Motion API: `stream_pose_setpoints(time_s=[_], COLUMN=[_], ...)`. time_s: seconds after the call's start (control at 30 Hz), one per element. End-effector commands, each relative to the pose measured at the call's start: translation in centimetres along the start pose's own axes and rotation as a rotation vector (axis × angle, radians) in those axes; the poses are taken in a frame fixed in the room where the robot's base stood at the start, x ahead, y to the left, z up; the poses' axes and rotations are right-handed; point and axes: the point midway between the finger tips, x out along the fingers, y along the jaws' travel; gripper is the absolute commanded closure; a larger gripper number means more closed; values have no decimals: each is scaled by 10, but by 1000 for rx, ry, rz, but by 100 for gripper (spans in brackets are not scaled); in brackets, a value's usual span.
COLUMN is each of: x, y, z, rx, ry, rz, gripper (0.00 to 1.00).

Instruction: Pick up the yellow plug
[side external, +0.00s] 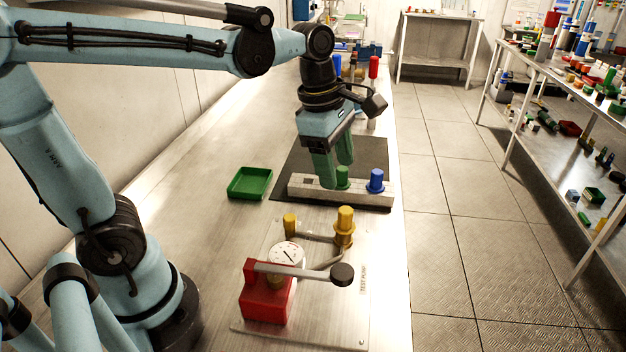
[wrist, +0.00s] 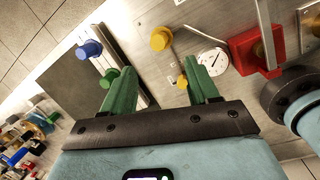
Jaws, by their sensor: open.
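A tall yellow plug (side external: 345,226) stands upright on the test pump plate, on the pipe fitting to the right of the gauge. It also shows at the top of the wrist view (wrist: 160,39). A smaller yellow piece (side external: 289,224) stands left of it and shows in the wrist view too (wrist: 182,82). My gripper (side external: 337,174) has green fingers pointing down, over the grey block behind the pump plate. In the wrist view my gripper (wrist: 158,66) is open, with no object held between its fingers. The tall yellow plug is apart from them.
The grey block (side external: 310,188) holds a green plug (side external: 343,178), close to my fingers, and a blue plug (side external: 376,181). A green tray (side external: 250,183) lies left. The red pump (side external: 265,291), its lever (side external: 305,271) and the gauge (side external: 287,254) stand nearer.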

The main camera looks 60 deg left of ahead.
Motion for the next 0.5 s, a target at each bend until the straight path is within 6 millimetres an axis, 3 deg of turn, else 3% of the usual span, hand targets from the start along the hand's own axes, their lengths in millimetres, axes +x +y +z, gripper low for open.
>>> stream_pose_setpoints(time_s=[0.2, 0.37, 0.5], x=[0, 5, 22], y=[6, 7, 6], z=[7, 8, 8], rx=[-290, -350, -350], ry=[25, 32, 32], rz=[-60, -70, -70], gripper=[40, 40, 40])
